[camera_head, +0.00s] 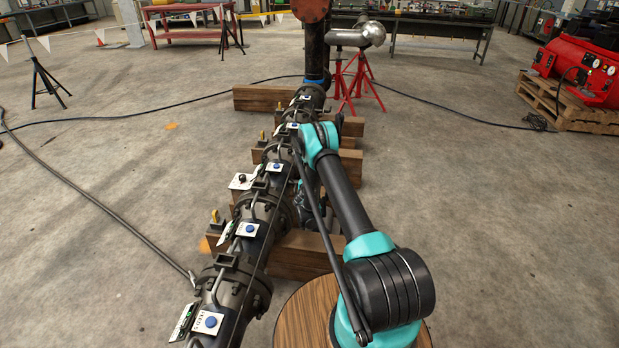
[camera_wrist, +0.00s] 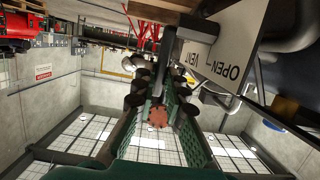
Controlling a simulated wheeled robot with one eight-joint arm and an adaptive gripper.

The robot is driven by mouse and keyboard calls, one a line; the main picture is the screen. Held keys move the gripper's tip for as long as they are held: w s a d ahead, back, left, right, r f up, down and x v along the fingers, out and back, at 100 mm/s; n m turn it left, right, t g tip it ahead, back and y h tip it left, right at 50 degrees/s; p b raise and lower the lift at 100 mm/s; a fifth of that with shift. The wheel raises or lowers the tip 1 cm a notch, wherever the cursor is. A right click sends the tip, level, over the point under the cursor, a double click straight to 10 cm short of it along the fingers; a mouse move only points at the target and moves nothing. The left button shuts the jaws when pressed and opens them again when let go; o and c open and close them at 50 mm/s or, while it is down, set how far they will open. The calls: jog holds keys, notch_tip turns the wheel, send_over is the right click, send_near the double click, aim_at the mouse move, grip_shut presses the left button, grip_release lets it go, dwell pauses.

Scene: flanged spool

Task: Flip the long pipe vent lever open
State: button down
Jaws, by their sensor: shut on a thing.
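The long black pipe (camera_head: 262,205) runs away from me in the head view, with several clamps and white tags along it. In the wrist view, a white plate reading OPEN and VENT (camera_wrist: 235,50) is at upper right. A grey bar, which looks like the vent lever (camera_wrist: 169,65), reaches down beside the plate to my gripper (camera_wrist: 160,88). My green-sided gripper is shut on it. The exact contact is partly hidden by the dark finger pads. In the head view my arm reaches to the pipe's right side, and the gripper is mostly hidden there.
Wooden beams (camera_head: 298,254) support the pipe. A round wooden top (camera_head: 303,318) is at the front, below my arm. Red stands (camera_head: 357,80) and a red machine on a pallet (camera_head: 566,105) stand farther back. A black hose (camera_head: 95,208) crosses the left floor.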

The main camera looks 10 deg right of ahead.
jog(key=shift+r, duration=0.1)
jog(key=c, duration=1.6)
grip_release()
jog(key=shift+o, duration=0.2)
jog(key=shift+r, duration=0.1)
notch_tip(320, 180, up, 10)
